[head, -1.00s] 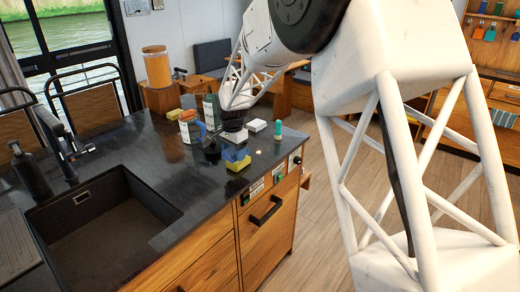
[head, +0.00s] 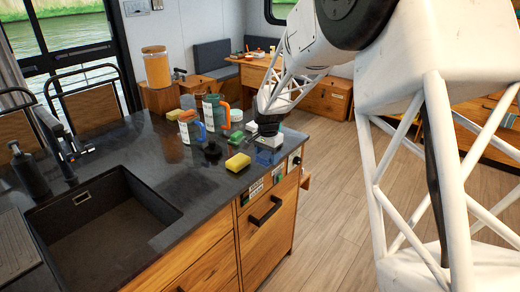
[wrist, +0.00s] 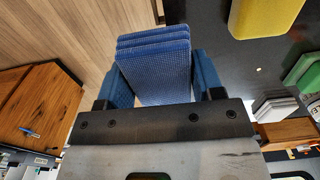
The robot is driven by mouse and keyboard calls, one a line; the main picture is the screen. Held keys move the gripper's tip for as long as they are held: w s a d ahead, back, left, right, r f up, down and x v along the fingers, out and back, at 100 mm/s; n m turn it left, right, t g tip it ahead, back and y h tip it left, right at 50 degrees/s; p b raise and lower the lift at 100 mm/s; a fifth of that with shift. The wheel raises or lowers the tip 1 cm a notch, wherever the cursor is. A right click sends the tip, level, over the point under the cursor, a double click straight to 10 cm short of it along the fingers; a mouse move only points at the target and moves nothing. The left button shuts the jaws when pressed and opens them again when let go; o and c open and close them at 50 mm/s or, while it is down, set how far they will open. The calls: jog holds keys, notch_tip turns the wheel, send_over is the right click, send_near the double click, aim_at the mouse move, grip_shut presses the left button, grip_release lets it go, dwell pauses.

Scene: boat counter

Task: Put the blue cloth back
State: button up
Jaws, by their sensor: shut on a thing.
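The blue cloth (wrist: 155,65), folded in layers, is between the two blue fingers of my gripper (wrist: 158,82) in the wrist view. My gripper is shut on it. In the head view the blue cloth (head: 267,156) hangs below my gripper (head: 268,142) at the counter's right edge, right of the yellow sponge (head: 238,162). The wrist view shows wooden floor beyond the cloth's far end. I cannot tell exactly how high the cloth is over the counter edge.
Labels (head: 278,172) are on the counter's wooden front, above a drawer handle (head: 266,211). Wooden floor lies to the right.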

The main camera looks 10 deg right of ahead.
jog(key=shift+w+a+f, duration=0.2)
jog(key=shift+w+f, duration=0.05)
jog(key=shift+w, duration=2.4)
jog(key=shift+w+a+f, duration=0.2)
jog(key=shift+w+f, duration=0.05)
jog(key=shift+w, duration=2.45)
jog(key=shift+w+a+f, duration=0.2)
jog(key=shift+w+f, duration=0.05)
jog(key=shift+w, duration=2.4)
jog(key=shift+f, duration=0.1)
jog(key=shift+f, duration=1.65)
jog(key=shift+f, duration=0.1)
jog(key=o, duration=1)
jog(key=shift+c, duration=0.2)
